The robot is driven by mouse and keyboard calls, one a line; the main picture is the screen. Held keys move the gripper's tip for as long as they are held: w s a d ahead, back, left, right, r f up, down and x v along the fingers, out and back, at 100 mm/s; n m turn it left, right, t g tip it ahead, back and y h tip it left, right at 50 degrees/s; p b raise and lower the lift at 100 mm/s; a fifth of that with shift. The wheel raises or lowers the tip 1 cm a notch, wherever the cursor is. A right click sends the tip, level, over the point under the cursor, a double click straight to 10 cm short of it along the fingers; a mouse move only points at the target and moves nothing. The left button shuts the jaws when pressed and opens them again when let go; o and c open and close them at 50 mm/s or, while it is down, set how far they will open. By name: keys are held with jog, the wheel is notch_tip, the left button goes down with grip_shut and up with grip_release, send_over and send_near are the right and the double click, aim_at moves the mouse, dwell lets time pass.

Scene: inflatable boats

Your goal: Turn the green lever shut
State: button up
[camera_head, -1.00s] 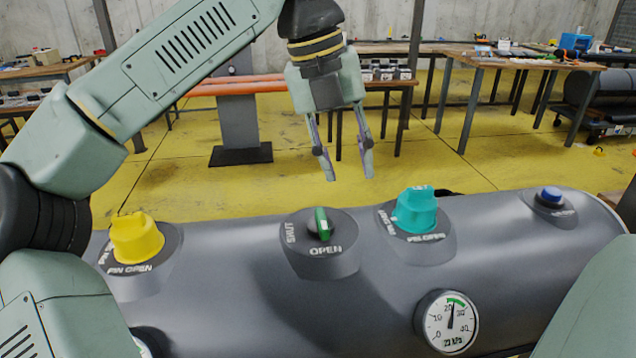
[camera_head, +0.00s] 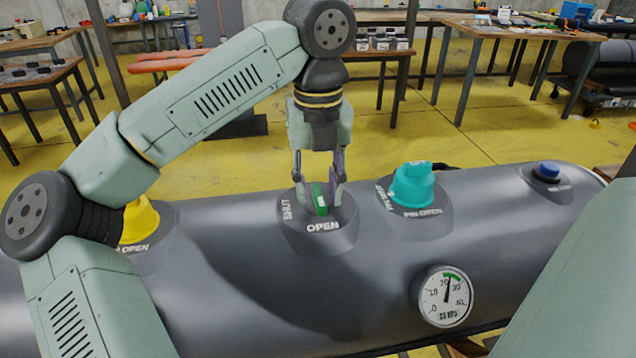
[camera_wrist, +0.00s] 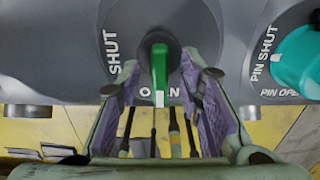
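The green lever (camera_head: 319,199) sits on a round grey boss (camera_head: 322,238) on top of the grey tube, marked SHUT at its left and OPEN at its front. It points toward OPEN. In the wrist view the lever (camera_wrist: 159,70) runs straight down to the OPEN mark. My gripper (camera_head: 319,200) points down over the lever, one finger on each side. In the wrist view the open gripper (camera_wrist: 160,105) shows gaps between its purple-lined pads and the lever. No contact shows.
A yellow valve cap (camera_head: 138,222) stands left, partly behind my arm. A teal cap (camera_head: 412,185) stands close on the right; it also shows in the wrist view (camera_wrist: 298,60). Farther right is a blue button (camera_head: 548,169). A gauge (camera_head: 443,297) sits on the tube's front.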

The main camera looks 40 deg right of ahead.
jog(key=shift+f, duration=0.2)
jog(key=shift+c, duration=0.2)
grip_shut()
